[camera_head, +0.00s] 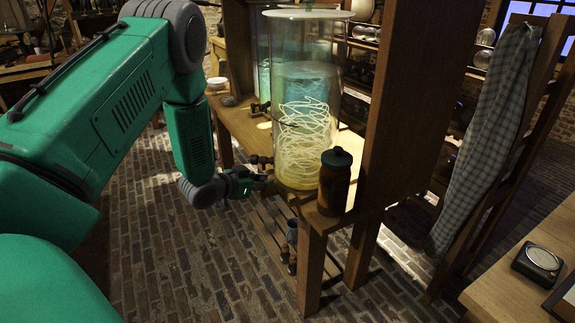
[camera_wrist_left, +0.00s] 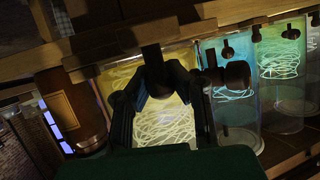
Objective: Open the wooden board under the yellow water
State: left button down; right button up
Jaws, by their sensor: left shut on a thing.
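A tall glass jar with yellowish water (camera_head: 302,125) and pale coiled strands stands on the wooden bench; it shows also in the left wrist view (camera_wrist_left: 160,118). The wooden board (camera_wrist_left: 95,43) at the jar's base runs across the top of the left wrist view, with dark knobs along it. My left gripper (camera_head: 262,183) is at the bench's front edge, below and left of the jar. In the left wrist view its fingers (camera_wrist_left: 158,80) close around a dark knob (camera_wrist_left: 152,56) in front of the yellow jar. The exact contact is dim. My right gripper is not in view.
A brown capped bottle (camera_head: 335,182) stands at the bench corner, close right of the jar. A wooden post (camera_head: 400,100) rises behind it. More jars with bluish-green water (camera_wrist_left: 280,70) stand alongside. Brick floor (camera_head: 190,260) lies open below. A checked cloth (camera_head: 490,130) hangs at right.

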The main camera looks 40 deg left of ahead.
pick_arm(q)
jog(key=s+a+p, duration=0.2)
jog(key=s, duration=0.4)
jog(key=shift+s+a+f, duration=0.15)
jog(key=shift+a+f, duration=0.05)
jog(key=shift+a, duration=0.1)
jog(key=c, duration=1.4)
grip_release()
jog(key=shift+a, duration=0.1)
